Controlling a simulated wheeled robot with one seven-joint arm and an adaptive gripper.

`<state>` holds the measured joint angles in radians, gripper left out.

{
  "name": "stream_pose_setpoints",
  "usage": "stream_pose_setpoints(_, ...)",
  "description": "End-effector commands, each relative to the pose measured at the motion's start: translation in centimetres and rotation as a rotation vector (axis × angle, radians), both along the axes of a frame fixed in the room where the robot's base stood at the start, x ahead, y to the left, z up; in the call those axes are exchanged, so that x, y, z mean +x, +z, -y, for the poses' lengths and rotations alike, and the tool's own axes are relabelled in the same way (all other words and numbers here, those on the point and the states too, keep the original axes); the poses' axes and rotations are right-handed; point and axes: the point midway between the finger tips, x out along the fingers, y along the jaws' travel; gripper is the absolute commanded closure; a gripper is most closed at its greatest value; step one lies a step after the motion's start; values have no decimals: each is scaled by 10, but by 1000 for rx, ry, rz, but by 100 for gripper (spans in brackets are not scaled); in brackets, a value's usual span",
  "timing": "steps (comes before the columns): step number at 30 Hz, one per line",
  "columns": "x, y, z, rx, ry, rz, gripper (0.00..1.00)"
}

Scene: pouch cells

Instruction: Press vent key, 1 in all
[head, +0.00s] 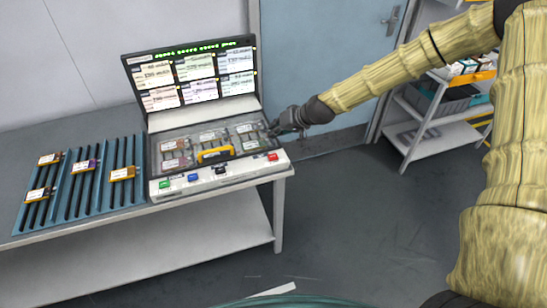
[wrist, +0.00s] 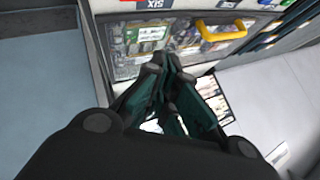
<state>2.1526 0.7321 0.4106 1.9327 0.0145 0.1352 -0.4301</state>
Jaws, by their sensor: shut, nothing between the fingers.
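The tester's front strip carries a green key (head: 165,184), a blue key (head: 193,177), a black key (head: 220,170) and a red key (head: 272,157). Their labels are too small to read, so I cannot tell which is the vent key. My gripper (head: 272,130) is at the right side of the tester's tray, behind the red key and apart from it. In the wrist view my gripper (wrist: 157,66) is shut and empty, its fingertips over the tray's clear cover (wrist: 120,62). Part of the key strip shows at the top edge of that view.
A yellow handle (head: 216,154) stands at the cover's front edge. The raised lid screen (head: 190,75) rises behind the tray. A blue rack (head: 72,208) with several pouch cells lies left on the table. A shelf cart (head: 430,125) stands right. Space above the keys is clear.

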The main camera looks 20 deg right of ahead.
Motion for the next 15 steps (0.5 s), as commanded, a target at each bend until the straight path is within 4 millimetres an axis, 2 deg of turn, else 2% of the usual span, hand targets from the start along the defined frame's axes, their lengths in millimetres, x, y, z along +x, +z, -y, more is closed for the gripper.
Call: stream_pose_setpoints(15, 0, -61, 0, 1, -1, 0, 100)
